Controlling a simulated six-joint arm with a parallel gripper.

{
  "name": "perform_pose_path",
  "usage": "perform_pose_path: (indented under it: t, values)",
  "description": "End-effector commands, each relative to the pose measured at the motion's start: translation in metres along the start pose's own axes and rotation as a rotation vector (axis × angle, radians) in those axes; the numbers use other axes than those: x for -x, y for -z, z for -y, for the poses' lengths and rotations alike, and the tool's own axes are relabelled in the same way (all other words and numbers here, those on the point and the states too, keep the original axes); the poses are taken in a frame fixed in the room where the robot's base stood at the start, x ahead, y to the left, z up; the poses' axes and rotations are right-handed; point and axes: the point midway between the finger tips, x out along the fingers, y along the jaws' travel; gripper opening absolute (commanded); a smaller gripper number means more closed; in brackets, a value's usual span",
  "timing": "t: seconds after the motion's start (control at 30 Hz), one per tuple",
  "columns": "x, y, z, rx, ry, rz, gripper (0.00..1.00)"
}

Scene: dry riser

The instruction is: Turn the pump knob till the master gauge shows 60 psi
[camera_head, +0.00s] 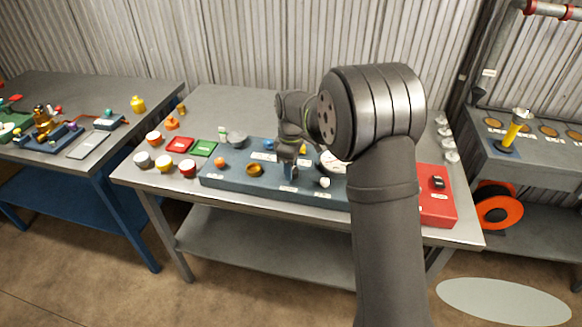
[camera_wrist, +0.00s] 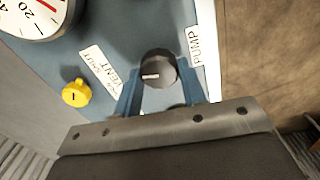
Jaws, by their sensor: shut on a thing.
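In the wrist view the dark pump knob (camera_wrist: 158,68), with a pale pointer line, sits between the two blue fingers of my gripper (camera_wrist: 160,72), beside the label PUMP (camera_wrist: 196,46). The fingers are shut on it. In the head view my gripper (camera_head: 290,170) is down at the blue panel (camera_head: 225,181), and the knob is hidden there. The gauge (camera_head: 330,163) is partly hidden by my arm in the head view.
A yellow knob (camera_wrist: 75,93) stands near a VENT label (camera_wrist: 100,72). The panel also carries an orange knob (camera_head: 220,162), a brass ring-shaped part (camera_head: 254,169) and a white knob (camera_head: 324,182). A red box (camera_head: 437,212) is at the right. Several caps stand at the left.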

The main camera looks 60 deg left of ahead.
Motion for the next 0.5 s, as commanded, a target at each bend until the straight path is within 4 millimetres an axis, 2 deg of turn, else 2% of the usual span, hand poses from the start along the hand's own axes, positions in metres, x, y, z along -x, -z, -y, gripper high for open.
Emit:
perform_pose_path:
  t: [0.5]
  values:
    - [0.0005, -0.0005, -0.0018, -0.488, -0.001, 0.000, 0.15]
